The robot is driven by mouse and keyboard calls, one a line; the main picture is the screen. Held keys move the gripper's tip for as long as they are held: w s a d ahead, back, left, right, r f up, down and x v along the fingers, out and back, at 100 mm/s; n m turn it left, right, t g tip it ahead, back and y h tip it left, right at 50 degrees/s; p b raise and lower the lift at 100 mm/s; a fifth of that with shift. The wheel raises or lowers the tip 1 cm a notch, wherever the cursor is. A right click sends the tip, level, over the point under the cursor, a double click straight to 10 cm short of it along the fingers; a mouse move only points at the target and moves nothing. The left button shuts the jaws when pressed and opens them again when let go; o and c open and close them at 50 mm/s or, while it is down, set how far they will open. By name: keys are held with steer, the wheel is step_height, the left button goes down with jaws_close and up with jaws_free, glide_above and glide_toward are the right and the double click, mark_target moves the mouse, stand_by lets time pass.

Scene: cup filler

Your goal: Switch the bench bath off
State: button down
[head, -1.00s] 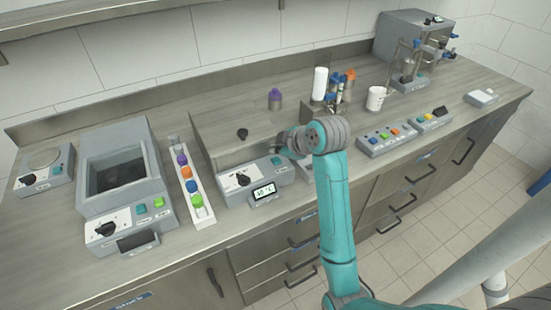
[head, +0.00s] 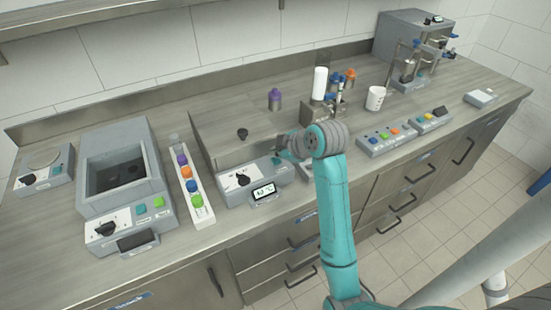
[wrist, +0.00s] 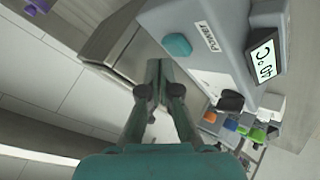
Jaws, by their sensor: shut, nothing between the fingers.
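The bench bath (head: 222,188) stands mid-bench, with a steel lid (head: 225,130) and a black lid knob. Its grey front panel has a black dial (head: 242,180), a lit temperature display (head: 264,191) and a teal button (head: 277,161). In the wrist view the teal button (wrist: 177,45) is beside a POWER label, and the lit display (wrist: 264,60) is at upper right. My gripper (wrist: 158,72) is shut and empty, its fingertips just below and left of the button, apart from it in the picture. In the head view my gripper (head: 284,147) is at the panel's right end, partly hidden by my arm.
An open grey tank (head: 152,187) with its own dial, buttons and dark screen stands left. A white rack (head: 206,216) of coloured caps lies between. Right are a bottle holder (head: 310,112), a white mug (head: 375,98) and a button strip (head: 372,150).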

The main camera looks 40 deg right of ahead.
mark_target(277, 160)
steer(key=shift+f, duration=0.1)
stand_by(0.6)
steer(key=shift+f, duration=0.35)
steer(key=shift+f, duration=0.2)
stand_by(0.5)
steer(key=shift+r, duration=0.65)
steer(key=shift+r, duration=3)
